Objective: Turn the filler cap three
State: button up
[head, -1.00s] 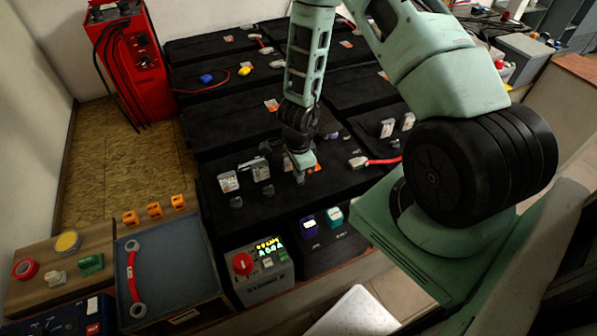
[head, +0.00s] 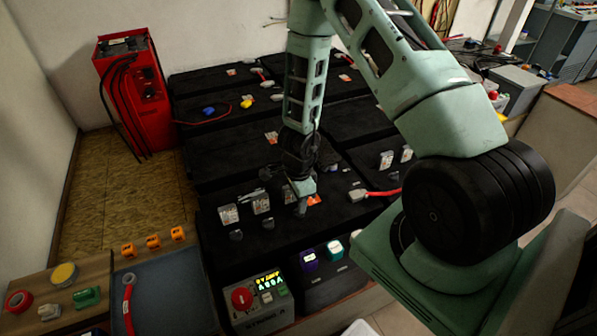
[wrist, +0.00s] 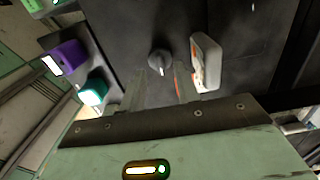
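In the wrist view a round dark grey filler cap (wrist: 160,62) with a pale pointer mark sits on the black battery top. My gripper (wrist: 161,72) is open, its two fingers on either side of the cap with gaps showing; the left finger is close to it. A white-and-orange tag (wrist: 207,62) stands just right of the right finger. In the head view my gripper (head: 302,206) points down at the battery top and hides the cap beneath it. Two similar grey caps, one at the left (head: 236,235) and one nearer (head: 268,223), stand in front of their tags.
A control box with a red knob (head: 242,298) and lit display stands in front. Purple (head: 309,259) and teal (head: 334,248) devices stand beside it. A red cable (head: 382,193) lies right of my gripper. A blue-grey tray (head: 165,290) is at front left.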

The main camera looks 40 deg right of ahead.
notch_tip(320, 180, up, 15)
jog(key=p, duration=0.7)
jog(key=shift+p, duration=0.35)
jog(key=s+a+r+n+y+b, duration=0.1)
jog(key=s+a+r+n+y, duration=0.1)
jog(key=a+r+n, duration=0.55)
jog(key=s+a+r+n+y+b, duration=0.1)
jog(key=a+r+n, duration=0.25)
jog(key=a, duration=0.65)
jog(key=s+a+r+n+h, duration=0.1)
jog(key=s+a+r+n, duration=0.1)
jog(key=s+r+n, duration=0.2)
jog(key=s+a+r+n+h+b, duration=0.1)
jog(key=s+a+r+n, duration=0.2)
jog(key=s+n, duration=0.8)
notch_tip(320, 180, up, 2)
jog(key=n, duration=0.3)
jog(key=shift+s+a, duration=0.25)
